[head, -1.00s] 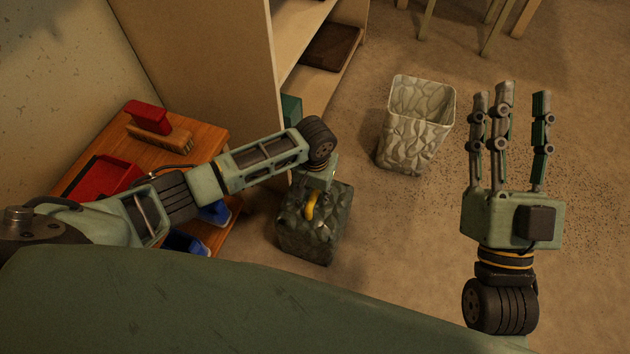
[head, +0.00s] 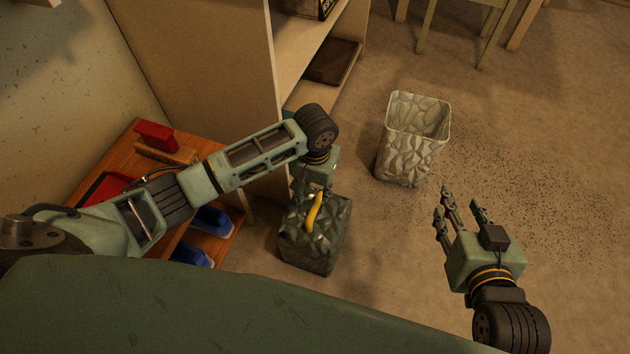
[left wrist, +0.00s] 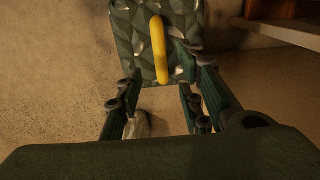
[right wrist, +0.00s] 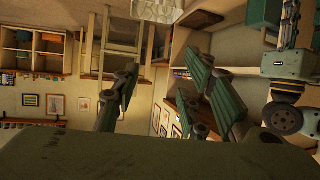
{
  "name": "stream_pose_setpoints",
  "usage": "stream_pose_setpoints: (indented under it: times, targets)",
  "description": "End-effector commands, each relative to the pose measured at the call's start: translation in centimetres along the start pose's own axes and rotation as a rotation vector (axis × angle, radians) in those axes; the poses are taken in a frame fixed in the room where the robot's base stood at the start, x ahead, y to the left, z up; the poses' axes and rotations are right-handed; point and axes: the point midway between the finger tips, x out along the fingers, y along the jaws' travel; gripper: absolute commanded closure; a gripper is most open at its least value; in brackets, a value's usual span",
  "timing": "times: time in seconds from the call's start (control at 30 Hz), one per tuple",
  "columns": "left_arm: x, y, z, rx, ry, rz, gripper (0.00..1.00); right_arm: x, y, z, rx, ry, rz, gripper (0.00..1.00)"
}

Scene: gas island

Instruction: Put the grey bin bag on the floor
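The grey bin bag (head: 308,243) is a dark, crumpled, block-shaped bag with a yellow loop handle (head: 315,212). It appears to stand upright on the floor beside the small wooden table. My left gripper (head: 314,193) is directly above the bag, pointing down, with its fingers near the handle. In the left wrist view the bag (left wrist: 127,35) and its handle (left wrist: 158,48) show beyond the spread fingers, which look open. My right gripper (head: 455,203) is open and empty at the right, away from the bag. It also shows spread in the right wrist view (right wrist: 165,75).
A pale patterned waste bin (head: 408,160) stands on the floor right of the bag. A wooden table (head: 222,240) with red and blue items is at the left. A shelf unit (head: 225,70) stands behind. Chair legs (head: 430,25) are at the back. Floor around the bin is clear.

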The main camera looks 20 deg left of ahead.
Motion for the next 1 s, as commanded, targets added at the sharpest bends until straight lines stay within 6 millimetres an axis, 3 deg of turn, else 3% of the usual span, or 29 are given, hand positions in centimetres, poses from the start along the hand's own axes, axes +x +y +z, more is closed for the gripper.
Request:
stream_pose_setpoints:
  times: [0.2,0.37,0.47,0.57,0.63,0.73,0.87,1.0]
  targets:
    - [-1.7,0.0,0.0,0.000,0.001,0.000,0.65,-0.9,0.5,3.1,0.001,-0.153,0.010,0.60]
    - [-2.0,0.3,0.2,0.007,0.005,0.009,0.65,-1.2,0.6,4.2,0.001,-0.201,0.013,0.60]
    - [-1.6,2.2,1.0,0.047,0.037,0.057,0.65,-1.2,0.6,4.4,0.001,-0.208,0.013,0.60]
    - [-1.5,5.5,2.3,0.113,0.121,0.149,0.65,-1.2,0.6,4.4,0.001,-0.208,0.013,0.60]
    - [-2.0,7.8,3.3,0.156,0.209,0.223,0.65,-1.2,0.6,4.4,0.001,-0.208,0.013,0.60]
    - [-3.8,9.7,4.3,0.190,0.361,0.302,0.65,-1.2,0.6,4.4,0.001,-0.207,0.013,0.60]
    - [-7.0,9.1,5.2,0.191,0.566,0.329,0.65,-1.2,0.6,4.3,0.001,-0.207,0.013,0.60]
    - [-10.6,5.5,6.4,0.169,0.758,0.259,0.65,-1.2,0.6,4.4,0.001,-0.207,0.014,0.60]
